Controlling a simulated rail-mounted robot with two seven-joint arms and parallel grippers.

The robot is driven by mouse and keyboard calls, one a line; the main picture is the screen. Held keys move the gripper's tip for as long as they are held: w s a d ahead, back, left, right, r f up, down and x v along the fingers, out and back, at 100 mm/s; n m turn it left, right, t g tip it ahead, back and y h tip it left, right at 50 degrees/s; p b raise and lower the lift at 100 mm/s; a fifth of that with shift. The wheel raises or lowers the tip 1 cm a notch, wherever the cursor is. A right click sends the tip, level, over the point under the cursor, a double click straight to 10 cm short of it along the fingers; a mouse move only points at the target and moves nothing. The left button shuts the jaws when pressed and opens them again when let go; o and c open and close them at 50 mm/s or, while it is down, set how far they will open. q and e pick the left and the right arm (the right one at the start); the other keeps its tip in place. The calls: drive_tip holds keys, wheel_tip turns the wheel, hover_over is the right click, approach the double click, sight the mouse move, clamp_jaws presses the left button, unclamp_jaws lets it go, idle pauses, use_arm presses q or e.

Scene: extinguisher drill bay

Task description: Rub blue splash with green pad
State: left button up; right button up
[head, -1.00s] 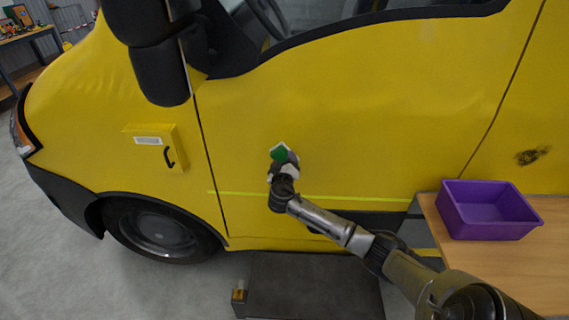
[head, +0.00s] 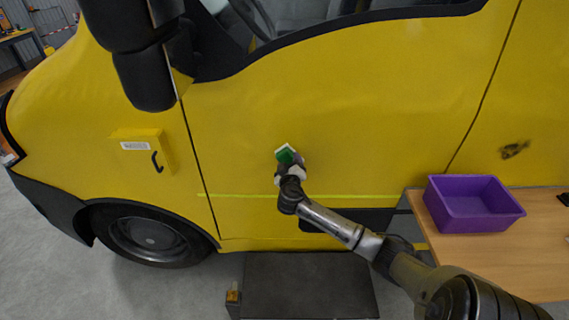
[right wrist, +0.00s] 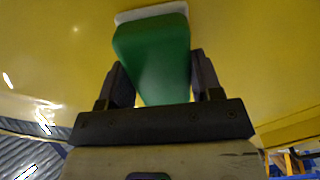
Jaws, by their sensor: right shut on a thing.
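The green pad (head: 286,156) has a white face and is held up at the yellow van door. My right gripper (head: 290,170) is shut on it. In the right wrist view the green pad (right wrist: 155,55) sits between the two dark fingers, its white face (right wrist: 150,12) at the yellow panel; I cannot tell whether it touches. No blue splash shows in either view; the pad and gripper hide the panel behind them. A dark smudge (head: 514,150) marks the van further right. My left gripper is not in view.
A purple bin (head: 473,204) stands on a wooden table (head: 540,240) at the right. A dark platform (head: 308,287) lies on the floor below the door. A yellow box with a black handle (head: 143,150) and a black mirror (head: 146,75) stick out at the left.

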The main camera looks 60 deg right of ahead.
drive_tip(key=shift+s+d, duration=0.5)
drive_tip(key=shift+s, duration=0.35)
drive_tip(key=shift+s+d+r+p, duration=0.1)
drive_tip(key=shift+s+d+p, duration=0.25)
drive_tip(key=shift+s, duration=0.55)
drive_tip(key=shift+s+d+p, duration=0.1)
drive_tip(key=shift+s+d, duration=0.4)
drive_tip(key=shift+s, duration=0.35)
drive_tip(key=shift+s+d, duration=0.2)
drive_tip(key=shift+s, duration=0.25)
drive_tip(key=shift+a, duration=0.1)
drive_tip(key=shift+s+a, duration=0.1)
drive_tip(key=shift+a, duration=0.05)
drive_tip(key=shift+p+v, duration=0.9)
drive_tip(key=shift+v, duration=1.85)
